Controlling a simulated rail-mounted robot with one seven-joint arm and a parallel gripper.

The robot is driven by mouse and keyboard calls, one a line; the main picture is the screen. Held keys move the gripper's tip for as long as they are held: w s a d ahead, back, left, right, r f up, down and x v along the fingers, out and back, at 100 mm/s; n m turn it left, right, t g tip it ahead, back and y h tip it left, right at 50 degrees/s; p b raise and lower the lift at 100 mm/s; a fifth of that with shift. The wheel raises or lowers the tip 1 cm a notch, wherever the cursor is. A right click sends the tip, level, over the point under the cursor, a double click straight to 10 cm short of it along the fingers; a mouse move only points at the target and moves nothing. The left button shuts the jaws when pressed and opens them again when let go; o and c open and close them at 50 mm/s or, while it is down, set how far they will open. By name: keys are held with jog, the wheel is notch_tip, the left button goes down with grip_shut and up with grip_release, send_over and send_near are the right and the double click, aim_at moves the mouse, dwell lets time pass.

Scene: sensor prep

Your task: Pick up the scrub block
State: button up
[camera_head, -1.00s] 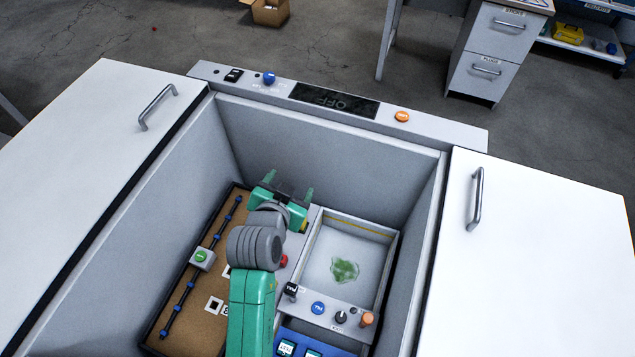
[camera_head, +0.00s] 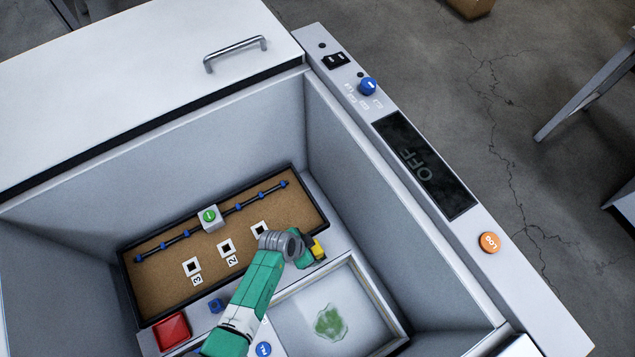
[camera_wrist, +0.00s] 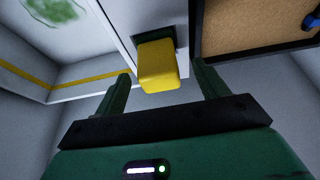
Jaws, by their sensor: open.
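The scrub block, a yellow block with a dark green part at one end (camera_wrist: 158,64), is in the middle of the wrist view. My gripper (camera_wrist: 162,74) is open, one green finger on each side of the block in the wrist view, with visible gaps on both sides. My arm hides part of the gripper in the head view.
The basin (camera_head: 372,292) with a green smear (camera_head: 330,322) lies beside the block. The cork board (camera_head: 165,285) has a rail and marked squares. Deep grey walls (camera_head: 395,225) enclose the well.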

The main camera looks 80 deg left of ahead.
jog(key=shift+w+a+f, duration=0.1)
jog(key=shift+w+f, duration=0.1)
jog(key=b+x, duration=0.1)
jog(key=x, duration=0.1)
jog(key=b+x, duration=0.2)
jog(key=x, duration=0.1)
jog(key=shift+w, duration=0.3)
jog(key=shift+r, duration=0.1)
jog(key=shift+c, duration=0.2)
